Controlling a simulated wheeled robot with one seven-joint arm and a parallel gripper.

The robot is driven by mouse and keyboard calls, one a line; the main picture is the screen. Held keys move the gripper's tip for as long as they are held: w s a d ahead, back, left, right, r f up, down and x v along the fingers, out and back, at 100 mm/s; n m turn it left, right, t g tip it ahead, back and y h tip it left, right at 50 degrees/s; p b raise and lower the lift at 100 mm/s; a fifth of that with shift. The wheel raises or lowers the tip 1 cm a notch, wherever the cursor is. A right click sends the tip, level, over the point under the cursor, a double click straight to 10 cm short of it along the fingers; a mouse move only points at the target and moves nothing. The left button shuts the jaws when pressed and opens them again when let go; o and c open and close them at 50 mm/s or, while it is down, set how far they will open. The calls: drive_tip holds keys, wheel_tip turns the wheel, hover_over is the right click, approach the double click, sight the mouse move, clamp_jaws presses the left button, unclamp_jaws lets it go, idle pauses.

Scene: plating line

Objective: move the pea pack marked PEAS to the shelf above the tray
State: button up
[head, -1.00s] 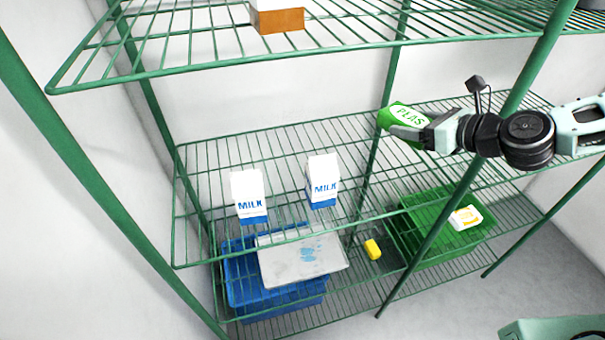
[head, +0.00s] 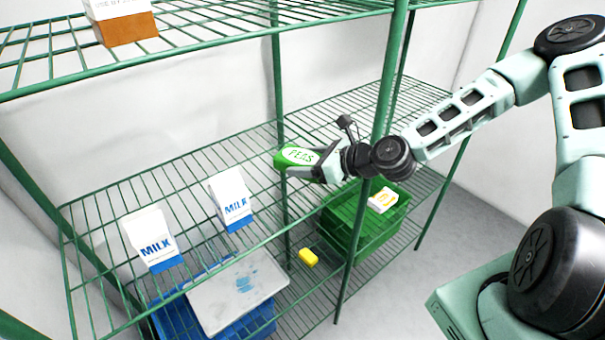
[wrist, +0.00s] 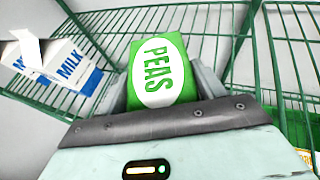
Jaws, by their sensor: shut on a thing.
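The green pea pack marked PEAS (head: 298,156) is held in my gripper (head: 318,160), which is shut on it. The pack's white label faces the camera in the wrist view (wrist: 163,72). It appears above the middle wire shelf (head: 190,172), right of two milk cartons. The grey tray (head: 238,292) lies tilted over a blue crate on the lower shelf, below that middle shelf. One milk carton (head: 150,238) stands left and another (head: 231,200) stands nearer the pack; both are upright on the middle shelf.
A green crate (head: 345,235) with a yellow-and-white pack (head: 382,200) stands low right. A yellow item (head: 308,257) lies near it. The blue crate (head: 262,322) is under the tray. Green posts (head: 379,110) and an upper shelf with an orange-and-white carton (head: 128,26) frame the space.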

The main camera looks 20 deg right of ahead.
sight(307, 185)
drive_tip(key=shift+f+p, duration=0.45)
drive_tip(key=shift+f, duration=1.75)
drive_tip(key=shift+f, duration=0.25)
drive_tip(key=o, duration=1.3)
drive_tip(key=shift+r, duration=0.1)
